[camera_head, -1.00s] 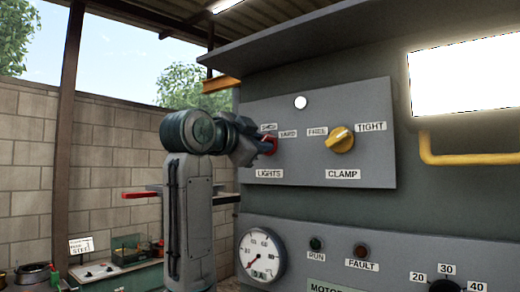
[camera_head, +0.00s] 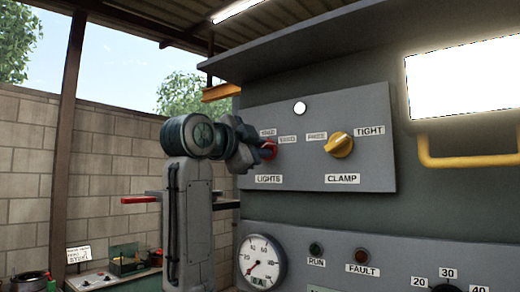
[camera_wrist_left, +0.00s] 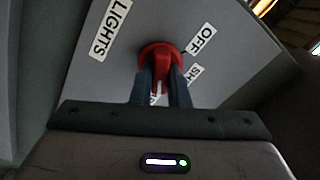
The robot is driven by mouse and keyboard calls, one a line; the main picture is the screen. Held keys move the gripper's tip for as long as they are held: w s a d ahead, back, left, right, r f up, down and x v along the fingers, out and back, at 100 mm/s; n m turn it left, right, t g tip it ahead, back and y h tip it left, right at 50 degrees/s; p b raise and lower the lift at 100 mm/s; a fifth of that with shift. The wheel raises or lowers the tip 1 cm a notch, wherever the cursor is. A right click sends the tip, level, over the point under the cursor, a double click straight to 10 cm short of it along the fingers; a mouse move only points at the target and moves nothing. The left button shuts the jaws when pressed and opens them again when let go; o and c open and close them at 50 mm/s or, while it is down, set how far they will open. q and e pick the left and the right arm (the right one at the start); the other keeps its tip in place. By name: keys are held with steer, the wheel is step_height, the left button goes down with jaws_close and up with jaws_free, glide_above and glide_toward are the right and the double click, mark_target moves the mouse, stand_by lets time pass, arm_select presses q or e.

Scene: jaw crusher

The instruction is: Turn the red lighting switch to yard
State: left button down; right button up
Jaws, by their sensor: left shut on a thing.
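The red lighting switch (camera_head: 268,150) sits on the grey switch panel (camera_head: 365,100), above a LIGHTS label. My left gripper (camera_head: 260,150) reaches it from the left and covers much of it. In the left wrist view my left gripper (camera_wrist_left: 160,92) is shut on the red switch (camera_wrist_left: 158,58), with a finger on each side of its handle. An OFF label (camera_wrist_left: 203,38) and a partly hidden SH label (camera_wrist_left: 193,72) show beside it. Two small labels above the switch in the head view are too blurred to read surely. Where the switch points is unclear. My right gripper is out of view.
A yellow clamp switch (camera_head: 340,145) is on the same panel, right of the red one. A dial gauge (camera_head: 261,261) and two lamps are below. A yellow handle (camera_head: 465,158) hangs at the right. A bench (camera_head: 112,280) is at lower left.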

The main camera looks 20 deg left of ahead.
arm_select(q)
steer(key=c, duration=1.6)
jaws_free()
steer(key=shift+f, duration=0.15)
steer(key=shift+o, duration=1)
steer(key=shift+s, duration=0.1)
steer(key=b+v, duration=0.5)
steer(key=v, duration=0.5)
steer(key=shift+s, duration=0.35)
steer(key=shift+a, duration=0.15)
